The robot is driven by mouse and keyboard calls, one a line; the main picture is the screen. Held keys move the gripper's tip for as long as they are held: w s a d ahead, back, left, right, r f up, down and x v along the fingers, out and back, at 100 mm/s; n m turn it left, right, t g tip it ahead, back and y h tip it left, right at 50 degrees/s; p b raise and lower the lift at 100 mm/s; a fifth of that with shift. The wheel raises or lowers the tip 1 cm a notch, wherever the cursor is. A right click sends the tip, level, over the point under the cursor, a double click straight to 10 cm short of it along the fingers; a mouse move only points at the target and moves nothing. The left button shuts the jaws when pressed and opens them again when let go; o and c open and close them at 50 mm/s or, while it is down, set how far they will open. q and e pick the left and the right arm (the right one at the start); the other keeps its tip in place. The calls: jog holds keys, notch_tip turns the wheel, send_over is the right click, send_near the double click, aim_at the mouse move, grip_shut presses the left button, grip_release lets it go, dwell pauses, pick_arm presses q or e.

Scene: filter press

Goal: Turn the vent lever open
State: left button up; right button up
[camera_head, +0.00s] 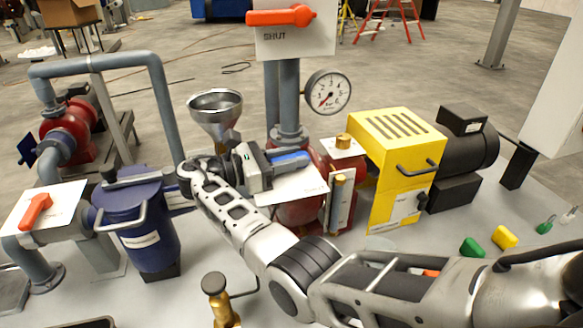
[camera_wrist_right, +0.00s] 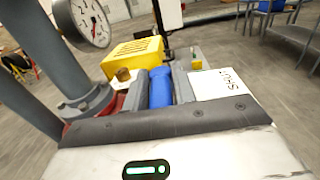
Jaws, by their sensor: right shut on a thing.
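A blue lever (camera_head: 291,158) shows at the middle of the head view, above a white plate (camera_head: 300,186). In the right wrist view the blue lever (camera_wrist_right: 161,88) stands between my two grey fingers, and the plate beside it (camera_wrist_right: 222,84) reads SHUT. My right gripper (camera_head: 277,162) reaches in from the right and is shut on the blue lever. The gripper hides part of the lever and its pivot. The left gripper is not in view.
An orange lever (camera_head: 282,16) is on a board marked SHUT behind. A funnel (camera_head: 215,112), a pressure gauge (camera_head: 328,92), a yellow guard (camera_head: 397,140) and a brass cap (camera_head: 343,141) surround the gripper. A blue canister (camera_head: 140,225) and another orange lever (camera_head: 35,210) stand left.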

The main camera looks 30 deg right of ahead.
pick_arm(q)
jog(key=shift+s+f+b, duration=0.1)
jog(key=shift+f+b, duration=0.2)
pick_arm(e)
jog(key=shift+w+m+g, duration=0.1)
jog(key=shift+m+g, duration=0.3)
jog(key=shift+g, duration=0.2)
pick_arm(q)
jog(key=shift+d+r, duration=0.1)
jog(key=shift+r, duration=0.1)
pick_arm(e)
jog(key=shift+d+r, duration=0.1)
jog(key=o, duration=0.8)
jog(key=shift+o, duration=0.2)
